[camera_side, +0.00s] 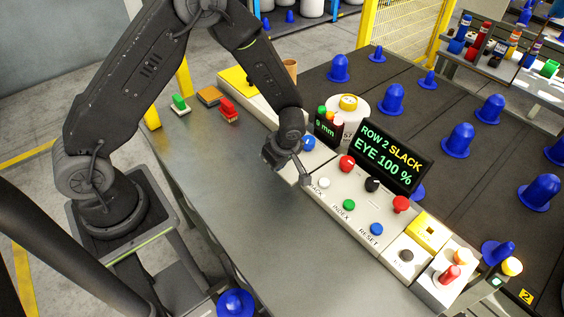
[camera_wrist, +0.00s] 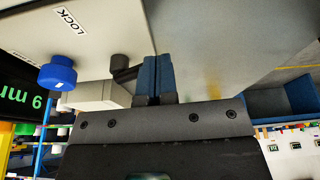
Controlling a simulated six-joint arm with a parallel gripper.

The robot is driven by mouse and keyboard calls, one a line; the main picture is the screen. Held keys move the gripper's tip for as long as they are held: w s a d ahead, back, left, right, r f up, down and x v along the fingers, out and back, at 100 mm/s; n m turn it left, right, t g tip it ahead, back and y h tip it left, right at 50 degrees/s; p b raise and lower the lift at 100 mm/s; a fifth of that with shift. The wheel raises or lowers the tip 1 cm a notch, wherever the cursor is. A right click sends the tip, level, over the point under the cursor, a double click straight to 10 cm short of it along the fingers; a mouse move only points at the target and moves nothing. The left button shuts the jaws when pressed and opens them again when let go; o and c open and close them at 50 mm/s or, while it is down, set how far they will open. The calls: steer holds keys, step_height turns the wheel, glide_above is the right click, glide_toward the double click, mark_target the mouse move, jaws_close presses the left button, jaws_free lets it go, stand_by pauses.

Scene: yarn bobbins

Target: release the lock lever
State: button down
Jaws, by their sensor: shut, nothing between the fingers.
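The lock lever (camera_wrist: 122,68) is a small dark arm on a round pivot, on a pale panel near the printed word LOCK (camera_wrist: 70,20) in the wrist view. My gripper (camera_wrist: 155,72) is shut, its two blue-grey fingers together and empty. The lever's free end reaches toward the left finger; I cannot tell whether they touch. In the side view my gripper (camera_side: 304,178) points down at the near edge of the control panel (camera_side: 330,202). The lever cannot be made out there, at or behind my gripper.
A blue knob (camera_wrist: 57,73) sits left of the lever in the wrist view. In the side view, a display (camera_side: 385,155) reads "ROW 2 SLACK, EYE 100 %". A red mushroom button (camera_side: 401,204) and a green button (camera_side: 349,205) stand on the panel.

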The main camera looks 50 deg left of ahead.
steer(key=shift+s+a+f+m+t, duration=0.1)
steer(key=shift+s+a+m+t, duration=0.1)
steer(key=shift+s+a+m, duration=0.35)
steer(key=shift+s+a+f+m+t, duration=0.1)
steer(key=shift+a+m+t, duration=0.15)
steer(key=shift+m, duration=0.5)
steer(key=shift+a+m, duration=0.3)
steer(key=shift+m, duration=0.1)
steer(key=shift+r, duration=0.15)
steer(key=v, duration=1)
steer(key=shift+w, duration=0.3)
steer(key=shift+d+r, duration=0.1)
steer(key=shift+r, duration=0.05)
steer(key=s+r+m+t+h, duration=0.1)
steer(key=s+r+m+t, duration=0.1)
steer(key=s+r+m, duration=0.5)
steer(key=s+d+r+m+t+h, duration=0.1)
steer(key=s+r+m+t+h, duration=0.1)
steer(key=s+r+m, duration=0.6)
step_height(320, 180, up, 6)
steer(key=shift+s+r+t, duration=0.25)
steer(key=shift+s+t, duration=0.2)
steer(key=shift+s, duration=0.55)
